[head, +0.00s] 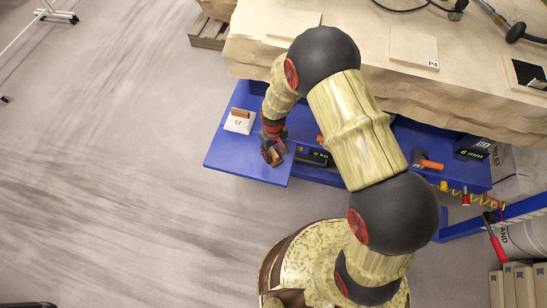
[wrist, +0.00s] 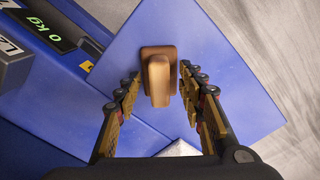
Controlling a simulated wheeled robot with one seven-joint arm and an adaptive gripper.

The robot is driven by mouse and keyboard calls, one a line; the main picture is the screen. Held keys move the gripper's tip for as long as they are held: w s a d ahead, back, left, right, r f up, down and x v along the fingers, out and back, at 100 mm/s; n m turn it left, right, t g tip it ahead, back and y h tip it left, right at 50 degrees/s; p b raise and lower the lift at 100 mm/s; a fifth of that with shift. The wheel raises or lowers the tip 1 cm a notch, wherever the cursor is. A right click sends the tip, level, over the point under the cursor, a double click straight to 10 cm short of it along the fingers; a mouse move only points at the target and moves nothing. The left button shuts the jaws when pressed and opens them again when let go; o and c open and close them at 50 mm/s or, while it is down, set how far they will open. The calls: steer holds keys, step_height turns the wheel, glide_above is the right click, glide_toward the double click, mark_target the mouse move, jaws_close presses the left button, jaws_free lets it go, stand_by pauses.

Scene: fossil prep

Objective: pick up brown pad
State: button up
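The brown pad (wrist: 157,76) lies on the blue shelf (wrist: 225,75), with a flat base and a raised grip on top. In the wrist view it is between my gripper's fingertips (wrist: 159,84), which are spread with a gap on both sides. In the head view my gripper (head: 273,149) hangs over the shelf's front part, and a piece of the brown pad (head: 275,157) shows at the fingertips. The rest of it is hidden there by the gripper.
A white block labelled C2 (head: 237,124) with a brown piece (head: 240,113) on it stands to the left. A scale reading 0 kg (head: 313,156) is close on the right. The paper-covered bench (head: 345,30) overhangs behind. Open floor (head: 120,170) lies to the left.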

steer(key=shift+f, duration=0.1)
steer(key=shift+c, duration=1.3)
steer(key=c, duration=0.7)
jaws_close()
